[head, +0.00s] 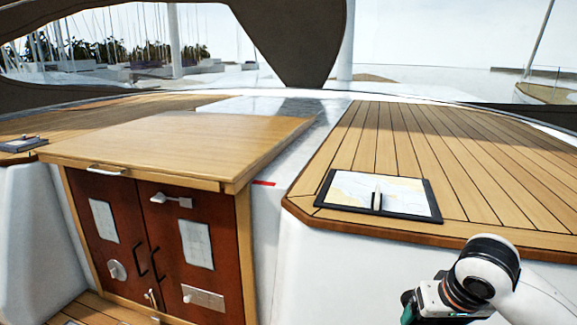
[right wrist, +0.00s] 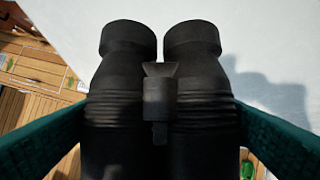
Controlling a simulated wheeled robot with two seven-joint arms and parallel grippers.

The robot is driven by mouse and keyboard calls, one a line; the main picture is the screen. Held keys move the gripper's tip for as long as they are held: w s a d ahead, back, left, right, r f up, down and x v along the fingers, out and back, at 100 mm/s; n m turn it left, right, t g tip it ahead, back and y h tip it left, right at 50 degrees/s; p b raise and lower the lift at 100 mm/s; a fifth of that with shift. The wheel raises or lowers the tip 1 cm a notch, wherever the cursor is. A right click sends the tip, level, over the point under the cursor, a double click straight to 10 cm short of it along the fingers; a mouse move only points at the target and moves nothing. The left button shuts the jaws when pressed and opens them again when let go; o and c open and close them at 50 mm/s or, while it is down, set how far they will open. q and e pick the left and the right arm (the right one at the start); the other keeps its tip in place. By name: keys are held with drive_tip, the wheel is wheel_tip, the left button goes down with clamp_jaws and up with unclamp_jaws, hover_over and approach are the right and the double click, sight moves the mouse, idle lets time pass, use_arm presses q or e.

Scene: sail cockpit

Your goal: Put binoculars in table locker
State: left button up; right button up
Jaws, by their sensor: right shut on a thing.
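The black binoculars (right wrist: 118,85) fill the middle of the right wrist view, between the two green fingers of my right gripper (right wrist: 160,130). The gripper is shut on them. In the head view my right gripper (head: 409,308) is at the bottom, right of the table; the binoculars cannot be made out there. The table locker (head: 170,140) stands at the left, with a wooden top and a metal handle (head: 105,170) on its front edge. Its two red-brown doors (head: 128,205) look shut, with dark handles near the middle. My left gripper is not in view.
A board with a chart and a pen (head: 345,190) lies on the right wooden seat (head: 450,150). A dark book-like thing (head: 20,145) lies on the left seat. The table top is bare. White floor or hull separates the table from the right seat.

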drive_tip(key=s+a+f, duration=0.3)
drive_tip(key=a+f, duration=0.3)
drive_tip(key=a, duration=0.1)
wheel_tip(320, 180, down, 12)
drive_tip(key=b, duration=1.2)
drive_tip(key=shift+w+d+r+n, duration=0.15)
drive_tip(key=shift+d+n, duration=0.05)
drive_tip(key=shift+n, duration=0.2)
